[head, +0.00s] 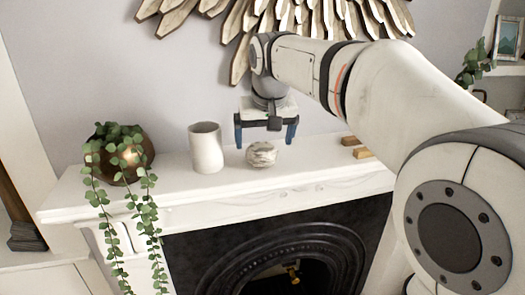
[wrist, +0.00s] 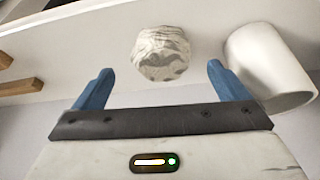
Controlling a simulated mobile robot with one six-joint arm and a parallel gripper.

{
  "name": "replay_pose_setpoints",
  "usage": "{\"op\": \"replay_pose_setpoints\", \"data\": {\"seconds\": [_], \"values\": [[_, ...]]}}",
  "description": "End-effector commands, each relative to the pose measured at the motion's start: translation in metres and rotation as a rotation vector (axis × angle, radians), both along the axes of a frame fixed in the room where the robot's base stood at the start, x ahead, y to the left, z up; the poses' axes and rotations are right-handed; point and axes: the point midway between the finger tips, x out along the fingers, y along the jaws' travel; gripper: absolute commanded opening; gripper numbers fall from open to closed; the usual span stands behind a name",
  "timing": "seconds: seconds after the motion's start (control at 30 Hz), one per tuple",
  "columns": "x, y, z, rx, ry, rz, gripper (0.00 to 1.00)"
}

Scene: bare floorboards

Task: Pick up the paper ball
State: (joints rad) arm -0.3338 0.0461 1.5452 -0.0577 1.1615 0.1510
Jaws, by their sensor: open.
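The paper ball (head: 262,154) is a crumpled grey-and-white ball resting on the white mantelpiece (head: 185,188). It also shows in the wrist view (wrist: 160,53), centred ahead of and between the two blue fingers. My gripper (head: 264,140) is open and empty, pointing down over the ball in the head view. Its fingers stand on either side of the ball's line and appear apart from it. In the wrist view my gripper (wrist: 153,82) shows a wide gap between its fingertips, with nothing between them hidden.
A white cylindrical vase (head: 206,148) stands close to the ball's left, near one finger in the wrist view. A copper pot (head: 133,163) with a trailing plant is further left. Wooden blocks (head: 357,149) lie to the right. A wooden wall decoration (head: 240,50) hangs above.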

Motion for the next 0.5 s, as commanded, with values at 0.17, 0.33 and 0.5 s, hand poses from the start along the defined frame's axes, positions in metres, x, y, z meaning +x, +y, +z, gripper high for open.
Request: {"op": "replay_pose_setpoints", "data": {"seconds": [0.17, 0.33, 0.5], "values": [[0.008, 0.004, -0.022, -0.002, 0.005, 0.0, 0.95], [0.017, 0.006, -0.044, -0.001, 0.002, -0.001, 0.95], [0.02, 0.007, -0.051, 0.0, 0.0, -0.001, 0.95]]}}
